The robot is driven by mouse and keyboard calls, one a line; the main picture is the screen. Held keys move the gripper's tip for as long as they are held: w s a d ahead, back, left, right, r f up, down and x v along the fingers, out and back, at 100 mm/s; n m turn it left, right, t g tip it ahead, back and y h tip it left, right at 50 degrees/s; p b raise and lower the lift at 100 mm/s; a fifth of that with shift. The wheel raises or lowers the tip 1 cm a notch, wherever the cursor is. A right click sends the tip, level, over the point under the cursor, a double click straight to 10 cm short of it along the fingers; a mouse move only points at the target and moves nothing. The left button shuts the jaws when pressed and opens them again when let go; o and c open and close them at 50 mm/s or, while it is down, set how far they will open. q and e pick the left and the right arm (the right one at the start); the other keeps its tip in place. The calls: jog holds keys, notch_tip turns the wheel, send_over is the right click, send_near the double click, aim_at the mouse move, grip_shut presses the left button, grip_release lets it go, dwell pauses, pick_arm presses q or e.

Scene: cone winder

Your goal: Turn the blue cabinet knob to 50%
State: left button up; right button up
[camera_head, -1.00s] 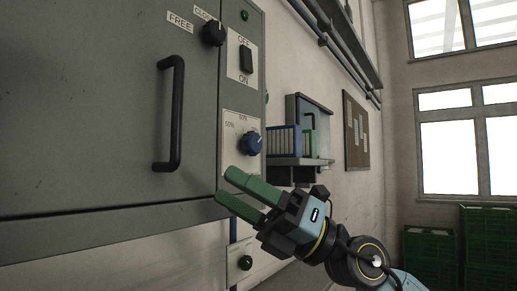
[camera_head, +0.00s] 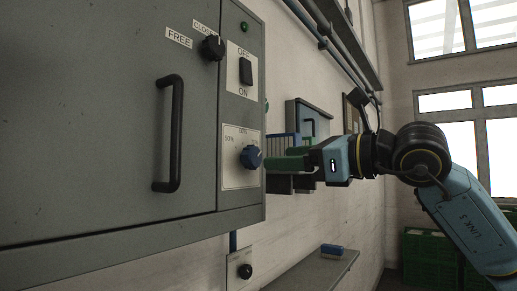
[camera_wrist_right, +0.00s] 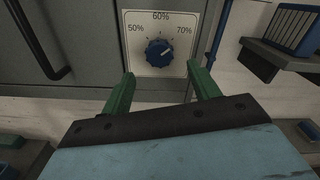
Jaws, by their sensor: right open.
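The blue knob (camera_head: 251,157) sits on a white dial plate (camera_head: 239,178) on the grey cabinet's right part. In the right wrist view the knob (camera_wrist_right: 158,52) is at top centre, under printed marks 50%, 60% and 70%. Its pale pointer line points up and right, towards the 70% side. My right gripper (camera_head: 270,163) comes in from the right with green fingers level with the knob. In the wrist view the gripper (camera_wrist_right: 163,76) is open, with one fingertip to each side and slightly below the knob, and nothing between them. My left gripper is not in view.
The cabinet door has a black bar handle (camera_head: 170,135) left of the knob. A black knob (camera_head: 212,47) and a rocker switch (camera_head: 246,70) are above. A wall shelf with blue folders (camera_wrist_right: 296,28) is to the right. A lower shelf (camera_head: 318,270) holds a blue item.

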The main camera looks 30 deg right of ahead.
aim_at(257, 158)
jog(key=p+x, duration=0.2)
jog(key=x, duration=0.4)
jog(key=shift+w+a, duration=0.2)
jog(key=shift+w, duration=0.1)
jog(key=c, duration=1)
